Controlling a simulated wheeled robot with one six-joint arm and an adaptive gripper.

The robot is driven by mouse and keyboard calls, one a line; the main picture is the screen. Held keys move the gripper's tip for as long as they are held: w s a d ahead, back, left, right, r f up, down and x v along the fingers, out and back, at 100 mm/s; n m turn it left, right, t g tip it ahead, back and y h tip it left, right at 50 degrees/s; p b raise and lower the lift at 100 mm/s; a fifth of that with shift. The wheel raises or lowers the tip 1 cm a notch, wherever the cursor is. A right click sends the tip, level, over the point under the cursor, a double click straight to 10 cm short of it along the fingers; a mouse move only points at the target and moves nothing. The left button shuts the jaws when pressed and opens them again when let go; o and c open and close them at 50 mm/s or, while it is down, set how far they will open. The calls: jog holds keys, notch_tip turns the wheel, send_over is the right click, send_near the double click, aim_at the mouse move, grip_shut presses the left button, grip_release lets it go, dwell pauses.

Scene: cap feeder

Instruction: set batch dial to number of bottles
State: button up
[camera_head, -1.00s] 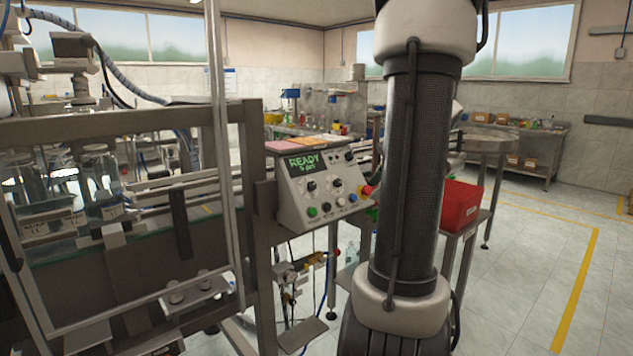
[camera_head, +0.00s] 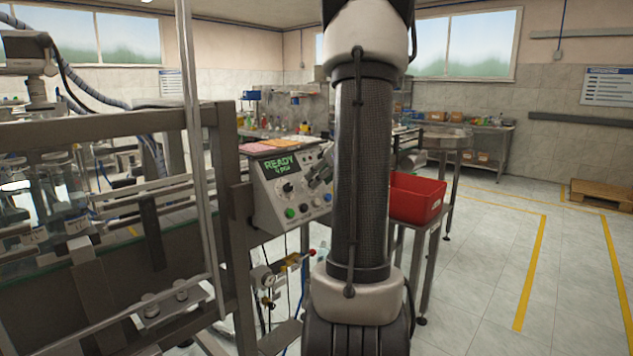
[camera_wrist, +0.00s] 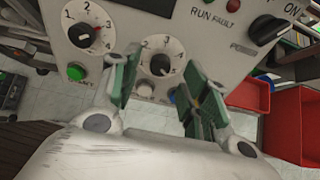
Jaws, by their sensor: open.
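The control panel (camera_head: 262,205) is grey, with a green-lit display (camera_head: 281,165) reading READY over a small line I cannot read surely. In the wrist view, a numbered white dial (camera_wrist: 103,20) with a black knob is at upper left. A second numbered dial (camera_wrist: 160,43) with a black knob sits between my fingertips. Which one is the batch dial I cannot read. My gripper (camera_wrist: 158,72) is open, its green-padded fingers either side of the second dial; contact is unclear. Several clear bottles (camera_head: 62,185) stand behind the frame at left, partly hidden.
A green button (camera_wrist: 76,72) is below the first dial, and a large black knob (camera_wrist: 268,29) is at upper right. A red bin (camera_head: 416,198) stands on a small table right of my arm. A metal frame (camera_head: 110,125) fills the left.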

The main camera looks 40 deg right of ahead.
jog(key=shift+x, duration=1.15)
jog(key=shift+c, duration=0.4)
grip_shut()
